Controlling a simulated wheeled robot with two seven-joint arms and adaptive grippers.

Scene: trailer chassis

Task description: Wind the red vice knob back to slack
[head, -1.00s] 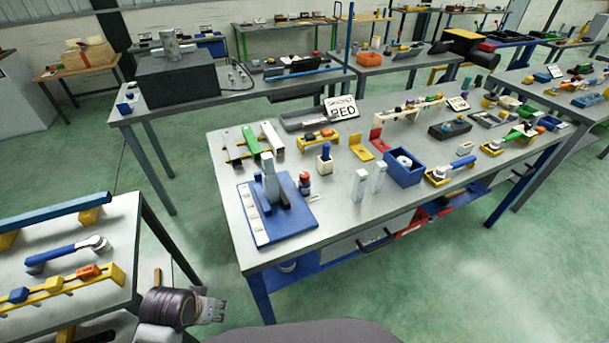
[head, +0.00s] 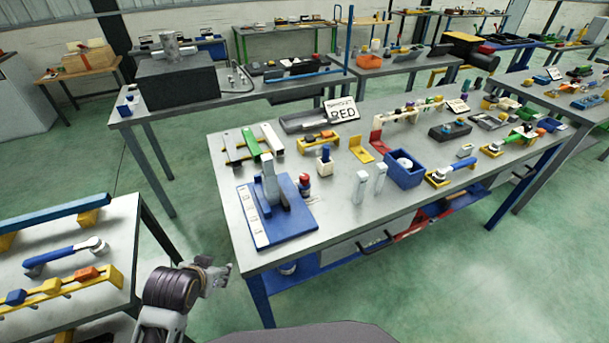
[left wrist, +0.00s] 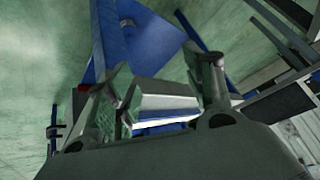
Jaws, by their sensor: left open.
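My left gripper (head: 219,273) is open over the floor, left of and below that corner, apart from the bench. Its two fingers (left wrist: 160,65) show in the left wrist view, with a pale grey and blue shape beyond or between them that I cannot identify. My right gripper is out of view.
The middle bench (head: 340,215) carries many fixtures, among them a blue box (head: 405,172) and a sign reading RED (head: 342,108). A nearer bench (head: 110,245) stands at left with a blue-handled tool (head: 62,255). Green floor is free between the benches.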

